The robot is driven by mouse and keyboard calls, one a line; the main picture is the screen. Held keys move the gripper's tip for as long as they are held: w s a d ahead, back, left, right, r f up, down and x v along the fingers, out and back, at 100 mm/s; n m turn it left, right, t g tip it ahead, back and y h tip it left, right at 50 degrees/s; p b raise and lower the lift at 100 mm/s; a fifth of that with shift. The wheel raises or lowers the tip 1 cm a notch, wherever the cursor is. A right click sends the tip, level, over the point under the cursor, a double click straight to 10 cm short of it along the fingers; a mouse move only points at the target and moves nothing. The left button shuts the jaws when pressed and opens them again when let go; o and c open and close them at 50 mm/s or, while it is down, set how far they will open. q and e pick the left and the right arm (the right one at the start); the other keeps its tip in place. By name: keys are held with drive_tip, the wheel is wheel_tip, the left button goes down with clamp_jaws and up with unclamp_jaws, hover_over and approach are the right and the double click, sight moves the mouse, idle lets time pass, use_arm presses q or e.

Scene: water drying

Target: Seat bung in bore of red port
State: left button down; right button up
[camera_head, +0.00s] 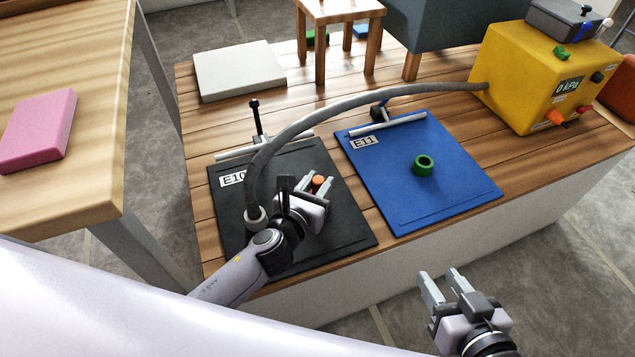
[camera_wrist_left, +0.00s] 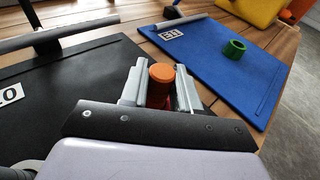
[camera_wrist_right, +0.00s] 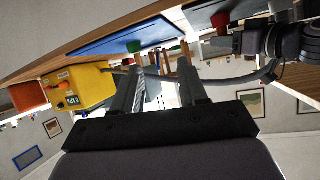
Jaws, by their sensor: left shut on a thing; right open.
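An orange bung (camera_head: 318,181) sits between the fingers of my left gripper (camera_head: 319,187), which is shut on it above the black mat (camera_head: 345,220) labelled E10. In the left wrist view the bung's round orange top (camera_wrist_left: 161,73) shows above a red body (camera_wrist_left: 157,97), likely the red port. The right wrist view shows a red piece (camera_wrist_right: 219,21) at the black mat, beside my left gripper. The bore is hidden, so I cannot tell how deep the bung sits. My right gripper (camera_head: 441,279) is open and empty, off the bench's front edge.
A green port (camera_head: 424,165) stands on the blue mat (camera_head: 450,190) labelled E11. A grey hose (camera_head: 350,103) arches from the yellow gauge box (camera_head: 545,75) over the black mat, close to my left arm. A white slab (camera_head: 240,72) lies at the back left.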

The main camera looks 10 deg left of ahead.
sight(316, 190)
use_arm(q)
drive_tip(key=shift+f, duration=0.4)
drive_tip(key=c, duration=0.8)
unclamp_jaws()
use_arm(e)
drive_tip(key=shift+s+a+f, duration=0.1)
drive_tip(key=shift+s+f, duration=0.15)
drive_tip(key=shift+f, duration=0.45)
use_arm(q)
drive_tip(key=shift+o, duration=0.2)
drive_tip(key=shift+s+r, duration=0.1)
drive_tip(key=p+v, duration=0.1)
drive_tip(key=v, duration=0.4)
drive_tip(key=shift+s+a+r, duration=0.1)
drive_tip(key=shift+s+r, duration=0.05)
drive_tip(key=shift+s, duration=0.15)
drive_tip(key=shift+s+a+r+p, duration=0.1)
drive_tip(key=shift+s+p, duration=0.2)
drive_tip(key=shift+s, duration=0.3)
use_arm(e)
drive_tip(key=shift+w+r, duration=0.15)
drive_tip(key=shift+r, duration=1.1)
